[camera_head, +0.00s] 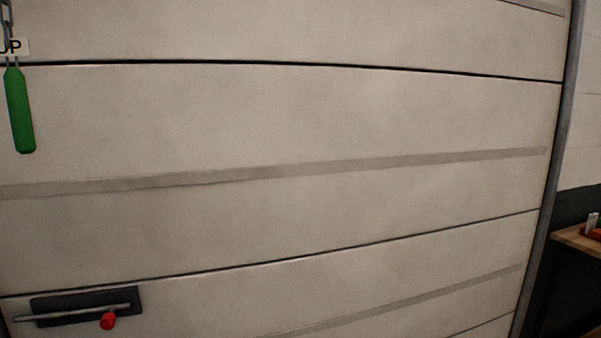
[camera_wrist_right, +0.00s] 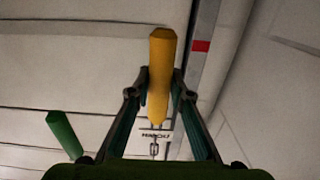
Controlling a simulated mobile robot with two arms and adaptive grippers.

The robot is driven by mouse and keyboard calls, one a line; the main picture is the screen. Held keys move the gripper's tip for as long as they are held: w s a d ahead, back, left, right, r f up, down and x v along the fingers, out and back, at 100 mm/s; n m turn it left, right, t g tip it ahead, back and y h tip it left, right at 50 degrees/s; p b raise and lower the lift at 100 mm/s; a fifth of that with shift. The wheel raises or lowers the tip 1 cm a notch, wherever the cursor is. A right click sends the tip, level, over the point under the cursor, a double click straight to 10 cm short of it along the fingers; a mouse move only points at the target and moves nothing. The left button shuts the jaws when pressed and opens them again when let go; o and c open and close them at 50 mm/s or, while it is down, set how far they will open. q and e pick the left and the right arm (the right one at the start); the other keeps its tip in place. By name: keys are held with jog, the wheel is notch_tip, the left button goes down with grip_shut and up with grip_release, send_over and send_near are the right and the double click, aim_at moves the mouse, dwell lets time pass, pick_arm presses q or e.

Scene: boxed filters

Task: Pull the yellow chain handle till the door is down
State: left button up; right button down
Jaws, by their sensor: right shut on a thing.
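The yellow chain handle (camera_wrist_right: 161,62) shows in the right wrist view, in the middle. My right gripper (camera_wrist_right: 161,76) is shut on it, with one finger on each side. A chain (camera_wrist_right: 154,150) and a small white label stand beyond its narrow end; the label's lettering is too small to read. The door (camera_head: 280,120) fills most of the head view as pale horizontal panels; its bottom edge is out of view. The yellow handle and both grippers are outside the head view.
A green handle (camera_head: 20,110) hangs by a chain at the upper left, by a label ending in "P". A dark latch plate (camera_head: 85,302) with a red knob (camera_head: 108,320) sits low on the door. A wooden shelf (camera_head: 575,238) stands at the right, past the door's side rail (camera_head: 560,125).

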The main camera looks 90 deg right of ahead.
dwell(0.3)
notch_tip(320, 180, up, 14)
jog(key=p, duration=0.9)
jog(key=shift+f+p, duration=0.2)
jog(key=shift+p, duration=0.15)
jog(key=c, duration=0.7)
grip_release()
jog(key=shift+a, duration=0.1)
jog(key=b+v, duration=0.2)
jog(key=v, duration=0.8)
jog(key=shift+s+a+b, duration=0.2)
jog(key=shift+a+b, duration=0.15)
